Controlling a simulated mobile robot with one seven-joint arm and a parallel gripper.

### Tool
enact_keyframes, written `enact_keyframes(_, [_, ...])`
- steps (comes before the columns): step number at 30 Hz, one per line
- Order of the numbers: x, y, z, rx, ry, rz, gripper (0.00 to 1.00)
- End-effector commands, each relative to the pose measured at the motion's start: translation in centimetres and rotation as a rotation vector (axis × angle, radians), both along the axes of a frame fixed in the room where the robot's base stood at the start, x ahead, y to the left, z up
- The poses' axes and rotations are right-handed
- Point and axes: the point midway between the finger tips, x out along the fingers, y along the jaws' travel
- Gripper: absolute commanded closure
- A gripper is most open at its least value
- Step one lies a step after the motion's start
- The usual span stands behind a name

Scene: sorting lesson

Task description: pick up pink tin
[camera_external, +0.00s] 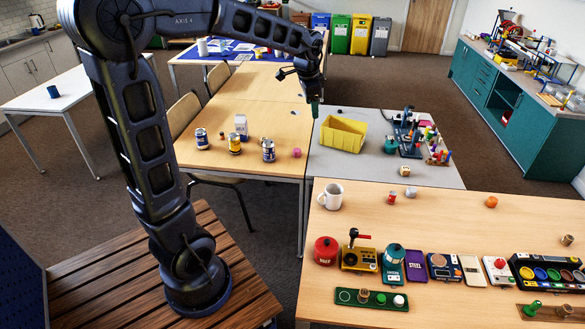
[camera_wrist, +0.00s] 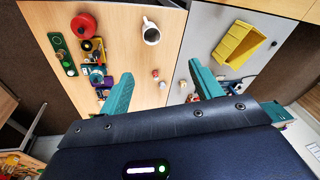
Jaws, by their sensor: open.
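No tin is clearly pink. A small pink round thing (camera_external: 297,153) sits at the right of the wooden table in the external view; I cannot tell whether it is a tin. A small red tin with a pale band (camera_external: 391,197) stands on the front table, beside a small pale grey tin (camera_external: 410,192). My gripper (camera_external: 315,109) is high beside the yellow bin, above the tables, touching nothing. In the wrist view my gripper (camera_wrist: 160,71) shows two teal fingers wide apart with nothing between them. Two small tin-like things (camera_wrist: 155,74) appear far beyond.
The yellow bin (camera_external: 342,135) stands on the grey table. A white mug (camera_external: 333,196) and several coloured devices occupy the front table. A small wooden cube (camera_external: 405,171) lies near the grey table's edge.

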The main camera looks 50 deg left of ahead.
Motion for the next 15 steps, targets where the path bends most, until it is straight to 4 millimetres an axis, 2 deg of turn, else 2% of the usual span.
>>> enact_keyframes(3, [3.1,2.4,-1.5,0.01,0.027,-0.042,0.35])
enact_keyframes(8, [6.9,5.6,-3.6,0.022,0.057,-0.105,0.35])
enact_keyframes(15, [12.0,10.8,-7.7,0.032,0.102,-0.199,0.35])
